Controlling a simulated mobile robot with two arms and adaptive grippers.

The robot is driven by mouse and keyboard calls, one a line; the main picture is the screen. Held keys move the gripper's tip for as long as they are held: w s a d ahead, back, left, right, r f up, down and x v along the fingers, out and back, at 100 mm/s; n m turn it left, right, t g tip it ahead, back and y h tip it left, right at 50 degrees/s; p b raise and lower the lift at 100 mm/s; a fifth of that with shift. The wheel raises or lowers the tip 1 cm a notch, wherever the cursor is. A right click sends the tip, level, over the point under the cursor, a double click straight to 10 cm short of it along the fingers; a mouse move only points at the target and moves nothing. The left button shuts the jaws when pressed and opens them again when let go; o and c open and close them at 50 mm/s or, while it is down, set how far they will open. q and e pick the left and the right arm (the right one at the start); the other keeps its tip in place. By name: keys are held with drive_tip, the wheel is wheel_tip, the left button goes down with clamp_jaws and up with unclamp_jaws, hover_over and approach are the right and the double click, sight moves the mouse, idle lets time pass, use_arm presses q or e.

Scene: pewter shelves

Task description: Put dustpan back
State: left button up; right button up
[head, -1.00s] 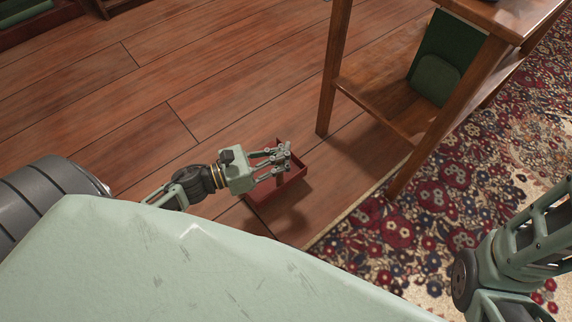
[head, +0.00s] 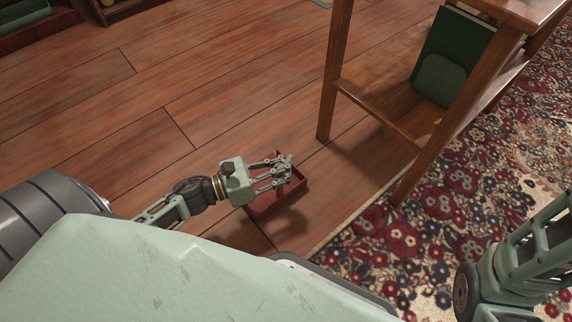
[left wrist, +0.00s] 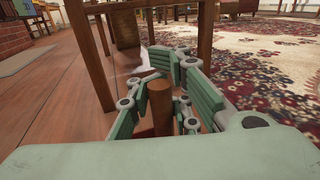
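The dustpan is a red, box-like pan (head: 284,206) low over the wooden floor, between my body and the wooden table. Its round brown handle (left wrist: 160,104) stands upright in the left wrist view. My left gripper (head: 283,172) is around this handle, and its green fingers (left wrist: 162,88) are close on both sides, so it looks shut on it. The fingers hide part of the pan. I cannot tell whether the pan touches the floor. My right arm shows at the right edge, but its gripper is out of view.
A wooden table (head: 331,85) stands just beyond the dustpan, with green upright things (head: 440,65) on its low shelf. A patterned rug (head: 440,215) lies to the right. Open plank floor (head: 120,110) spreads to the left. A wooden shelf unit (head: 80,28) is at the top left.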

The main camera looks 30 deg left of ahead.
use_arm(q)
drive_tip(key=o, duration=0.5)
